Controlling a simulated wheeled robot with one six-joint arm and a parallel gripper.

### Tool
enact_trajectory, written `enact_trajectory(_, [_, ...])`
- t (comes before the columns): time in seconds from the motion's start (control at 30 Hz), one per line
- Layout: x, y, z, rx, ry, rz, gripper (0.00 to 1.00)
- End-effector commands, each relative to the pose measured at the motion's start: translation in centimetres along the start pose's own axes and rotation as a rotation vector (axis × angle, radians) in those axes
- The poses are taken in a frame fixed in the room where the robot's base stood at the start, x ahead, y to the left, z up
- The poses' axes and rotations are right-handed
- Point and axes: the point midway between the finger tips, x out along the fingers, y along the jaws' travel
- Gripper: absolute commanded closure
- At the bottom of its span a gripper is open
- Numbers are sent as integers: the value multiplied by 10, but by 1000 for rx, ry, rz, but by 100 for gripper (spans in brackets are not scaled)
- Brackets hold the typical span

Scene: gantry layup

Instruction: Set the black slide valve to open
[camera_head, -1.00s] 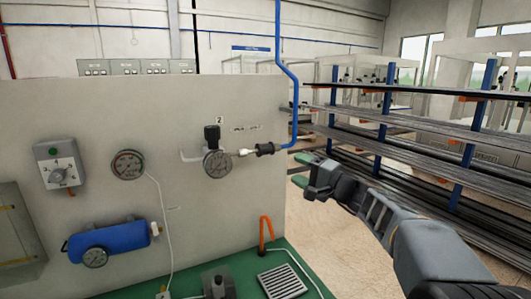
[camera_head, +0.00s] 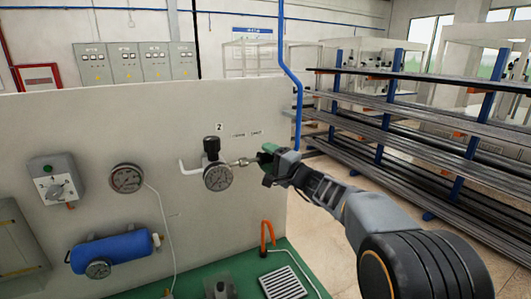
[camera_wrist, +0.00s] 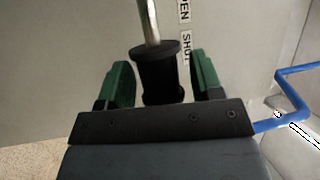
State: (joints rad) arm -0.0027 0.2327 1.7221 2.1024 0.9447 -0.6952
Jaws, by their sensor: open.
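The black slide valve (camera_wrist: 159,72) is a black spool-shaped sleeve on a metal pipe. In the wrist view it sits between the two green fingers of my gripper (camera_wrist: 160,80), with a gap on each side. The labels OPEN (camera_wrist: 184,10) and SHUT (camera_wrist: 187,48) are on the panel beside the pipe, and the sleeve is level with SHUT. In the head view my gripper (camera_head: 268,158) is at the pipe's right end and hides most of the sleeve. My gripper is open around the sleeve.
A pressure gauge (camera_head: 217,177) with a black knob (camera_head: 211,145) above it is left of the valve on the grey panel (camera_head: 100,120). A blue pipe (camera_head: 298,100) rises just right of the valve. Racks of bars (camera_head: 400,130) stand at the right.

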Motion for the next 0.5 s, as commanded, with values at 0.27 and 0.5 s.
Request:
enact_trajectory(0.27, [5,0,5,1,-8,0,40])
enact_trajectory(0.5, [5,0,6,2,-9,-1,56])
